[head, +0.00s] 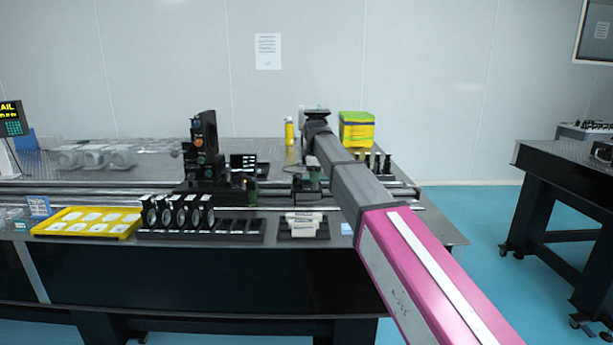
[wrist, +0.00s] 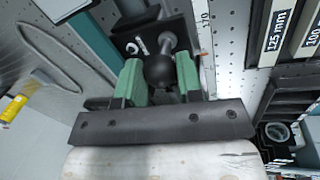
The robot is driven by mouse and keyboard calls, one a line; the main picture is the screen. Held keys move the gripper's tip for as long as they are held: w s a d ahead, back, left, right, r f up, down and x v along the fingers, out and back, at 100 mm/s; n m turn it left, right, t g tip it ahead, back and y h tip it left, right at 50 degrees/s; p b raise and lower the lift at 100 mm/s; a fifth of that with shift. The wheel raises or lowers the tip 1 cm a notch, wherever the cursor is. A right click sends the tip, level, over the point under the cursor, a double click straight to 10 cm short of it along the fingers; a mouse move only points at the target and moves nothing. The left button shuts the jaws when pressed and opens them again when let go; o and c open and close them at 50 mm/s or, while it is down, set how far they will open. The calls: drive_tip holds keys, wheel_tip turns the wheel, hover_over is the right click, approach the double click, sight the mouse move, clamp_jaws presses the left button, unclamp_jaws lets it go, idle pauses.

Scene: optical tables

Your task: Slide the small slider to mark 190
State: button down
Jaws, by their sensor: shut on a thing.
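The small slider (wrist: 148,40) is a black block with a metal screw and a round black knob (wrist: 158,70), seen in the wrist view. My gripper (wrist: 159,80) has its green fingers closed on either side of the knob. In the head view my gripper (head: 309,170) reaches down to the long metal rail (head: 100,187), right of the middle, and the slider is mostly hidden there. A printed scale (wrist: 205,25) runs beside the slider in the wrist view. Only a "10" is readable, and it may be part of a longer number. The mark 190 cannot be made out.
A large black optics carriage (head: 205,150) stands on the rail to the left. A yellow tray (head: 88,222), a black lens rack (head: 225,228) and a small holder with white blocks (head: 303,226) lie along the front edge. A yellow-green box (head: 356,130) stands behind my arm.

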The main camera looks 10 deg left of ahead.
drive_tip(key=w+d, duration=0.3)
drive_tip(key=d, duration=0.9)
drive_tip(key=w+d, duration=0.3)
drive_tip(key=d, duration=1)
drive_tip(key=shift+d, duration=0.15)
drive_tip(key=c, duration=0.8)
unclamp_jaws()
drive_tip(key=shift+r, duration=0.1)
drive_tip(key=r, duration=0.3)
drive_tip(key=s+r, duration=0.1)
drive_tip(key=r, duration=0.3)
drive_tip(key=s+r, duration=0.1)
drive_tip(key=r, duration=0.2)
drive_tip(key=shift+r, duration=0.25)
